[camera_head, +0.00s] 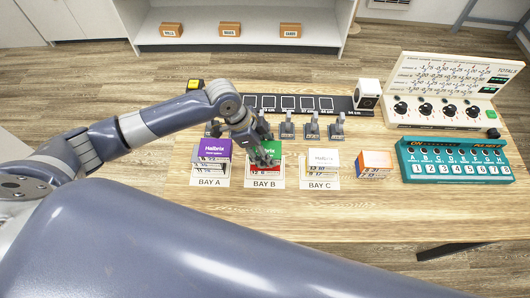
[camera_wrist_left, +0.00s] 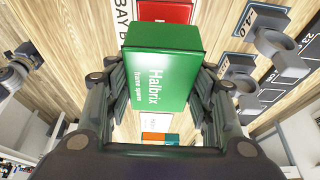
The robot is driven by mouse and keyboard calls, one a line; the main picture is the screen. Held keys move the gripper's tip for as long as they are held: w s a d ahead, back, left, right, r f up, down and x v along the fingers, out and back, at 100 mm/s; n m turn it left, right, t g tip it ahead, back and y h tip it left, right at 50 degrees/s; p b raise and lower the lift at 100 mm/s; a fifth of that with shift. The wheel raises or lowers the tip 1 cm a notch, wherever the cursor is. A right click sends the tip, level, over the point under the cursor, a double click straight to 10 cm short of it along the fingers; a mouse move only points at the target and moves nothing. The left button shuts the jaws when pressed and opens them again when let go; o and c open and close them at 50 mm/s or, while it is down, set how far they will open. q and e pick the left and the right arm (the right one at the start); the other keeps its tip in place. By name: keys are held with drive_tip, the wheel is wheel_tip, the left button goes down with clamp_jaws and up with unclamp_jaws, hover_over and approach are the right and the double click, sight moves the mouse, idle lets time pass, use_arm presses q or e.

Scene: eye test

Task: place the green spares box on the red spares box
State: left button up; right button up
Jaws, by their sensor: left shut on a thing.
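The green spares box (camera_head: 271,147) is in my left gripper (camera_head: 266,160), over BAY B in the head view. In the left wrist view the green box (camera_wrist_left: 160,75) fills the space between the two fingers (camera_wrist_left: 155,100), its label "Halbrix" showing. The red spares box (camera_head: 262,169) is at BAY B, below the green box in the head view. In the left wrist view a part of the red box (camera_wrist_left: 168,11) shows past the green box's upper edge; the rest is hidden. I cannot tell whether the two boxes touch. My right gripper is not in view.
A purple-topped stack (camera_head: 214,148) stands at BAY A, a white-topped box (camera_head: 323,158) at BAY C. An orange and blue box (camera_head: 373,164) lies right of it. Grey holders (camera_head: 287,128) stand behind. A teal button panel (camera_head: 457,161) is at right. The front table strip is clear.

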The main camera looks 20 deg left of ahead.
use_arm(q)
wheel_tip(320, 180, down, 3)
drive_tip(key=shift+r+p, duration=0.2)
drive_tip(key=shift+p, duration=0.35)
drive_tip(key=shift+f, duration=0.3)
drive_tip(key=shift+w+f, duration=0.1)
drive_tip(key=shift+f, duration=0.15)
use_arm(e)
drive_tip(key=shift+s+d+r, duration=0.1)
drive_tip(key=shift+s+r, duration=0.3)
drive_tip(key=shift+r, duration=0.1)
use_arm(q)
drive_tip(key=o, duration=1.1)
drive_tip(key=shift+a+r, duration=0.1)
drive_tip(key=shift+r, duration=0.15)
drive_tip(key=b+v, duration=0.1)
drive_tip(key=v, duration=1)
drive_tip(key=shift+a+r, duration=0.2)
drive_tip(key=shift+r, duration=0.1)
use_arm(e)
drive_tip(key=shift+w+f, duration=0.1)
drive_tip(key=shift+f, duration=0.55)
use_arm(q)
drive_tip(key=shift+f, duration=0.1)
